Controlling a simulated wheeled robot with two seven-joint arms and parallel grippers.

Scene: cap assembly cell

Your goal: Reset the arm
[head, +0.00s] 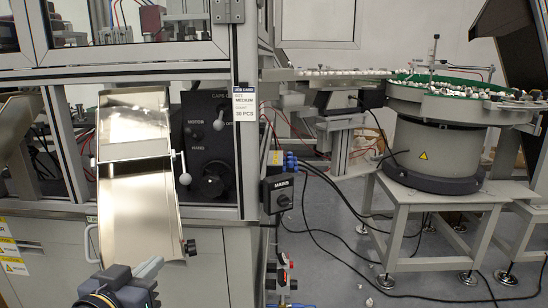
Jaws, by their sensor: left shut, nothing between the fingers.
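My left gripper (150,268) shows at the bottom of the head view, left of the middle. Its grey fingers are together and nothing is between them. It is in front of the lower end of a shiny metal chute (138,205) and looks apart from it, though the exact gap cannot be told. My right gripper is not in view.
The chute slopes out of a grey machine frame (247,130). A black panel with knobs (208,145) is right of it. A switch box (283,193) hangs on the frame's corner. A round bowl feeder (435,145) stands at right on a metal stand. Cables lie on the floor between.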

